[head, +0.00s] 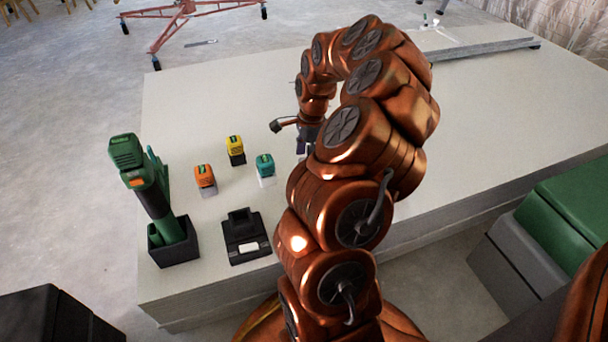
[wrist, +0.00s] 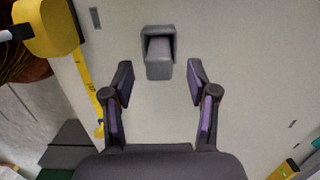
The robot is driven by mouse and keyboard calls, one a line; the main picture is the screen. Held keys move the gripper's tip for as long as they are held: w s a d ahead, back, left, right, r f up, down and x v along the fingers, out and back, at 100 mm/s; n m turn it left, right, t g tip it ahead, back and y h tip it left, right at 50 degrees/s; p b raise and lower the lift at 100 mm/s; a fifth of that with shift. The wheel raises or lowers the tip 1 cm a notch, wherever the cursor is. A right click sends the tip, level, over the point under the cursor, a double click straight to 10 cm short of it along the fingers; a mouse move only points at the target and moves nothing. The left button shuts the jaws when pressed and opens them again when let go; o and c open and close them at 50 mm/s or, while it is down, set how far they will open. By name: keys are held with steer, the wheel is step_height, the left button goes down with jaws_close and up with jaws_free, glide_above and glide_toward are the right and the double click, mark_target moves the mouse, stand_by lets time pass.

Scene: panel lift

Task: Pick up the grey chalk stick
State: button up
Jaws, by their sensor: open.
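In the wrist view a small grey block-like piece (wrist: 159,56) lies on the pale panel, ahead of my fingertips. My gripper (wrist: 160,80) is open and empty. Its two fingers stand apart, left and right of the piece's near end, and do not appear to touch it. In the head view my arm hides the piece and most of my gripper (head: 303,145).
A yellow tape measure (wrist: 50,27) with its tape drawn out is left of the gripper. On the panel (head: 230,95) stand orange (head: 205,177), yellow (head: 235,147) and teal (head: 265,166) battery-like blocks, a black charger-like unit (head: 245,237) and a green tool (head: 148,190) in a holder.

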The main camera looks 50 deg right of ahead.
steer(key=f, duration=0.3)
steer(key=shift+a+b, duration=0.2)
steer(key=shift+b, duration=0.2)
steer(key=shift+r, duration=0.1)
steer(key=c, duration=1.1)
steer(key=shift+r+p, duration=1.95)
steer(key=shift+r, duration=3.05)
jaws_close()
steer(key=shift+w, duration=0.1)
